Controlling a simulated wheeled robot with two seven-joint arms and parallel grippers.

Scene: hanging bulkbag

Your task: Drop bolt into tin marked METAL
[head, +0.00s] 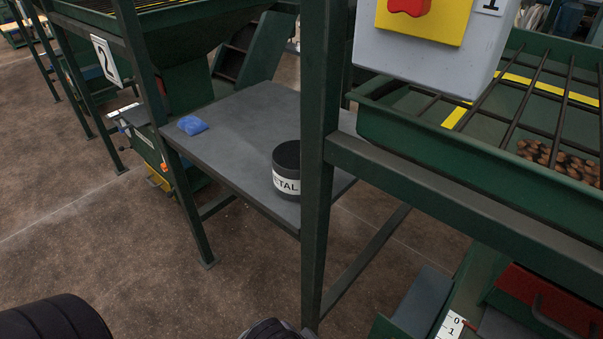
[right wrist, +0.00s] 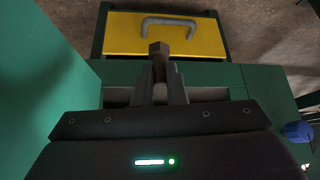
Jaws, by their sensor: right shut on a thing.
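The tin marked METAL (head: 287,172) is dark, round and upright on a grey table near its right corner. A green post partly covers its right side, so its label reads "ETAL". In the right wrist view, my right gripper (right wrist: 160,72) is shut on the bolt (right wrist: 158,48). The bolt's brown hex head sticks out beyond the fingertips, and its lower part is hidden between the fingers. I cannot make out the bolt or the right gripper in the head view. My left gripper is not in view.
The grey table (head: 240,130) stands between green posts (head: 316,200) and also holds a blue cloth-like item (head: 192,125). A green grated hopper (head: 480,150) is at right. In the right wrist view, a yellow drawer front (right wrist: 165,38) with a grey handle lies ahead, with a green panel (right wrist: 45,90) at left.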

